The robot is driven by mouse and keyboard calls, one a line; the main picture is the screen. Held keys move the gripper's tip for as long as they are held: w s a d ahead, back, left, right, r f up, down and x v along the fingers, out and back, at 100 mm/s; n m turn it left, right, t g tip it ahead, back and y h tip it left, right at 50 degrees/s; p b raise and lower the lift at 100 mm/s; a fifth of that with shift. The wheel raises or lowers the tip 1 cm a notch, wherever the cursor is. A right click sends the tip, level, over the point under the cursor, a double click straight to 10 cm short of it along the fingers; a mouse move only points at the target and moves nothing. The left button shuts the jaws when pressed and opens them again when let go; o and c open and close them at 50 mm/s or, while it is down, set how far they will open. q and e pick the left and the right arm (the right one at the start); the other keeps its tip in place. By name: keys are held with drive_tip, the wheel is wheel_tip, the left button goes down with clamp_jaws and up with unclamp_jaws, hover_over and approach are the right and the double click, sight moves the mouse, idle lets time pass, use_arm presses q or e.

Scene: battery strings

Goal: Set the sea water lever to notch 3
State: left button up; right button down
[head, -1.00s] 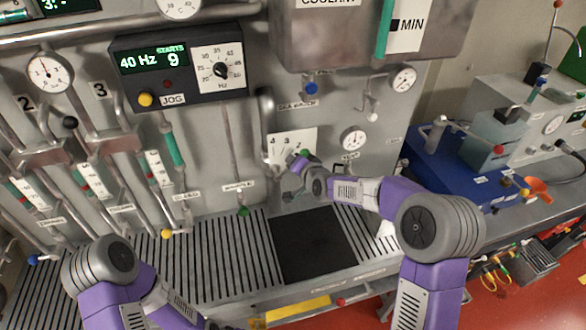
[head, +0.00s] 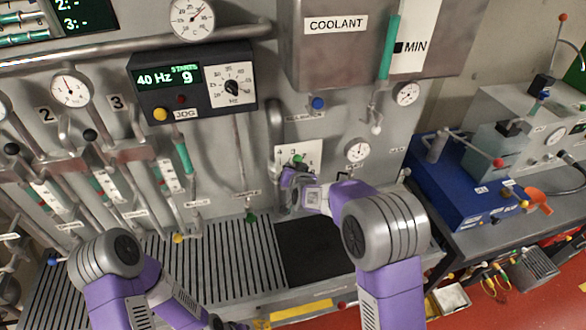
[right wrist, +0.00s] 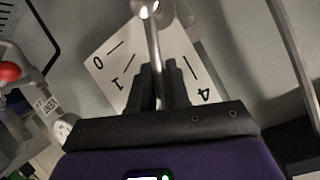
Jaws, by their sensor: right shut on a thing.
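The lever I hold is a metal rod (right wrist: 152,45) in the right wrist view, between the two dark fingers of my right gripper (right wrist: 158,75). The fingers are shut on it. The rod runs up to a rounded metal piece at the top edge. Behind it is a white notch plate (right wrist: 104,62) with 0 and 1 left of the rod and 4 right of it; the marks between are covered. In the head view the plate (head: 312,152) shows behind my right gripper (head: 294,178), with a green knob at the fingers. My left arm reaches the bottom edge; its gripper is unclear.
The coolant tank (head: 335,60) hangs above, with a blue knob (head: 318,103) below it. A gauge (head: 358,150) is right of the plate. Several levers stand at left. A blue box (head: 450,195) is at right. A dark mat (head: 310,250) lies on the slatted bench below.

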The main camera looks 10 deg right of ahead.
drive_tip(key=shift+r, duration=0.1)
drive_tip(key=c, duration=1.2)
unclamp_jaws()
drive_tip(key=v, duration=0.7)
drive_tip(key=shift+s, duration=0.25)
